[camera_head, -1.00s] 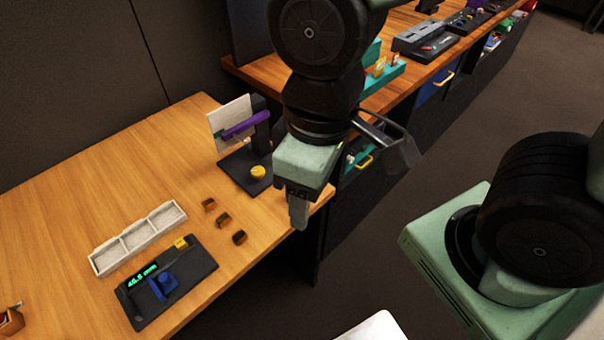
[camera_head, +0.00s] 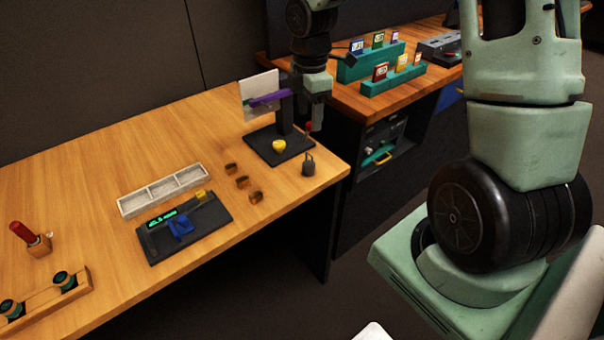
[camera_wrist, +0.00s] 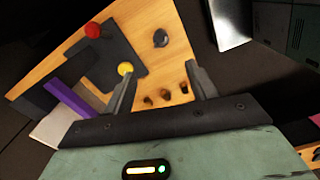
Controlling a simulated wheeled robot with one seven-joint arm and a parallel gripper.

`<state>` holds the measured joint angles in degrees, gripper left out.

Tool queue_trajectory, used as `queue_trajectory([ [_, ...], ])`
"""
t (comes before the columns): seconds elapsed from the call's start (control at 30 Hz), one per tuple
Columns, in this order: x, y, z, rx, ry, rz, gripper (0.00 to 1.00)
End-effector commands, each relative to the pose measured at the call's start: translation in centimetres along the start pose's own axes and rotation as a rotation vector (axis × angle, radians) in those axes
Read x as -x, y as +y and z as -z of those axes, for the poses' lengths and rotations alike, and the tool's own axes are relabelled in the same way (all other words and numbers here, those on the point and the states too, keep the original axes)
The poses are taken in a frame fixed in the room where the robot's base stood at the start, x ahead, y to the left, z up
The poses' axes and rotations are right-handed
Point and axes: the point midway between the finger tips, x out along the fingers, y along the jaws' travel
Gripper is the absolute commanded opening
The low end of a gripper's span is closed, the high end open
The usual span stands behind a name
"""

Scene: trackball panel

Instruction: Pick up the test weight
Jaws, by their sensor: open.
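The test weight (camera_head: 308,166) looks like a small dark grey weight with a loop on top. It stands upright near the right edge of the wooden table. It also shows in the wrist view (camera_wrist: 160,38), beyond my fingertips. My gripper (camera_head: 315,122) hangs above the weight and points down, apart from it. In the wrist view my gripper (camera_wrist: 162,78) has its two fingers spread wide with nothing between them.
A dark stand (camera_head: 284,108) with a purple bar, yellow knob (camera_head: 279,146) and red ball (camera_head: 309,126) is close to the weight. Several small brown blocks (camera_head: 242,182) lie left of it. A white tray (camera_head: 163,190) and a display device (camera_head: 185,227) are further left.

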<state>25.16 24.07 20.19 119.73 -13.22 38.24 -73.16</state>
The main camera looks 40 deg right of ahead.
Motion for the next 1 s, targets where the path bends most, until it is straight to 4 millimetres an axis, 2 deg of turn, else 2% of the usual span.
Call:
queue_trajectory([
  [0.4,-8.5,-0.2,0.2,0.002,0.000,0.005,0.57],
  [0.53,-10.2,-0.2,0.2,0.000,0.000,0.004,0.57],
  [0.77,-11.7,-0.2,0.2,0.001,0.000,0.004,0.57],
  [1.0,-15.2,-0.3,0.3,0.000,0.000,0.004,0.57],
])
